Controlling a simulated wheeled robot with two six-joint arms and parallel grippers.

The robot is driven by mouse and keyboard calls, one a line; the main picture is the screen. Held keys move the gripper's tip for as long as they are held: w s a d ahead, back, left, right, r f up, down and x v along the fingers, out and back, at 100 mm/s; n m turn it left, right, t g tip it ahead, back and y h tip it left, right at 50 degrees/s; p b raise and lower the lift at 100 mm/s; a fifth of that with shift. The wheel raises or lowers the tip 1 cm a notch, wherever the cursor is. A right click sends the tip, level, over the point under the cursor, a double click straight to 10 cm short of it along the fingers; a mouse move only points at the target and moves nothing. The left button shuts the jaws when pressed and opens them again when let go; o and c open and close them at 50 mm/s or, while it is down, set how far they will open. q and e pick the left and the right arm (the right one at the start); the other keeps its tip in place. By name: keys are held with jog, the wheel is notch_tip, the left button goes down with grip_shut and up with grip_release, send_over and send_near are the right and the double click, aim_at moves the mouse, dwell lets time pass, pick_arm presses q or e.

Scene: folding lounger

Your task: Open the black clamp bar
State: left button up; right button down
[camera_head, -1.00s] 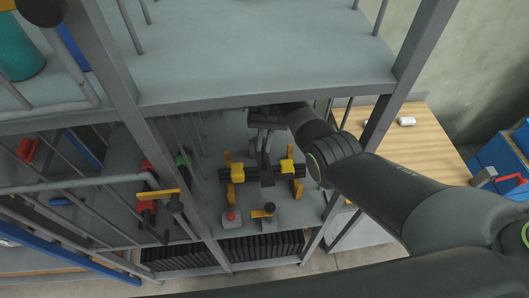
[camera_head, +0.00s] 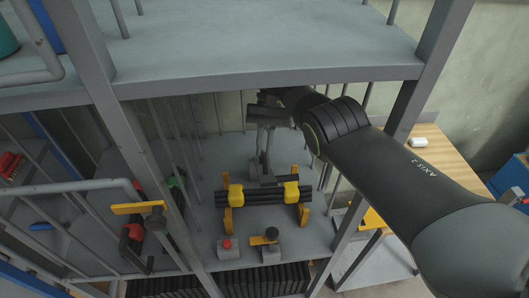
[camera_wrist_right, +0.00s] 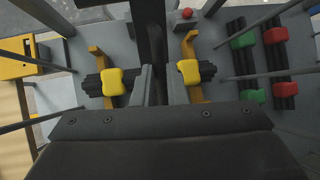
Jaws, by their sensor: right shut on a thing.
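A bundle of black tubes (camera_head: 263,198) with two yellow clips lies across yellow brackets inside the grey shelf bay. My right gripper (camera_head: 264,171) reaches into the bay from the right and points down at the middle of this bundle, between the clips. In the right wrist view, a dark bar (camera_wrist_right: 150,35) runs between the grey fingers of the right gripper (camera_wrist_right: 156,86), which is shut on it. I take this to be the black clamp bar; its lower part is hidden by the gripper. The left yellow clip (camera_wrist_right: 112,81) and right clip (camera_wrist_right: 188,72) flank the fingers. My left gripper is not in view.
A red button (camera_head: 227,244) and a yellow-and-black knob (camera_head: 271,236) stand in front of the bundle. Grey posts and an upper shelf (camera_head: 260,40) frame the bay closely. Bundles with red and green clips (camera_wrist_right: 242,40) lie beside it.

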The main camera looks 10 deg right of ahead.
jog(key=shift+r, duration=0.1)
jog(key=shift+w, duration=0.1)
dwell(0.3)
jog(key=c, duration=1.5)
grip_release()
jog(key=shift+o, duration=0.2)
